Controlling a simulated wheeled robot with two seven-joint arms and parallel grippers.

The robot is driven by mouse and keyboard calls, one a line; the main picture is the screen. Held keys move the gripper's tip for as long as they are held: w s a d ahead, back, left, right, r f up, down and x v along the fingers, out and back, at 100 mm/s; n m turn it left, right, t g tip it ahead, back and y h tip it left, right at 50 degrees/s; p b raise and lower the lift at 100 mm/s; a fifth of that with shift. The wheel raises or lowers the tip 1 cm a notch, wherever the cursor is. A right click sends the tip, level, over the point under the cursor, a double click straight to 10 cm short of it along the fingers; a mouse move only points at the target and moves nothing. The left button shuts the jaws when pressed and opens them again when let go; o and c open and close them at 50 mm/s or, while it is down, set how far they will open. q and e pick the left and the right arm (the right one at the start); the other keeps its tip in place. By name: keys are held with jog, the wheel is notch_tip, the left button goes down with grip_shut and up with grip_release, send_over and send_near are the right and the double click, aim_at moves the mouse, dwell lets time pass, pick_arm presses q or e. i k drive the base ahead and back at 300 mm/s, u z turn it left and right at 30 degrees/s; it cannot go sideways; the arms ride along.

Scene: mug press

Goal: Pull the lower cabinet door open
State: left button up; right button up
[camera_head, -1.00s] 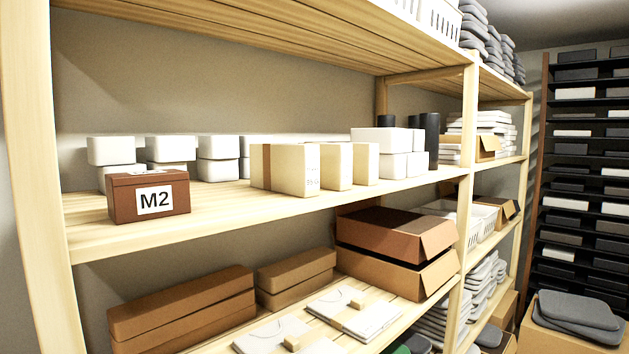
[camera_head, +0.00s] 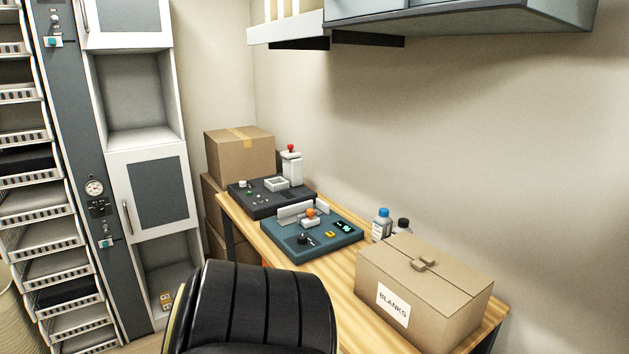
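A tall white and grey cabinet (camera_head: 149,149) stands at the left in the head view. Its lower door (camera_head: 156,191) is white with a dark grey panel and looks shut. A thin upright handle (camera_head: 127,217) is on the door's left side. Above the door is an open, empty compartment, and below it another open compartment with a small yellowish item inside. Another white door shows in part at the top. Neither of my grippers is in view.
A wooden table (camera_head: 342,279) runs along the right wall with two dark devices, bottles and a BLANKS box (camera_head: 424,293). Cardboard boxes (camera_head: 240,154) stand beside the cabinet. A black ribbed object (camera_head: 262,308) fills the lower middle. Racks of trays (camera_head: 70,265) stand at the far left.

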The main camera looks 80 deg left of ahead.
aim_at(152, 186)
jog(key=u, duration=3.8)
jog(key=i, duration=2.9)
jog(key=u, duration=1)
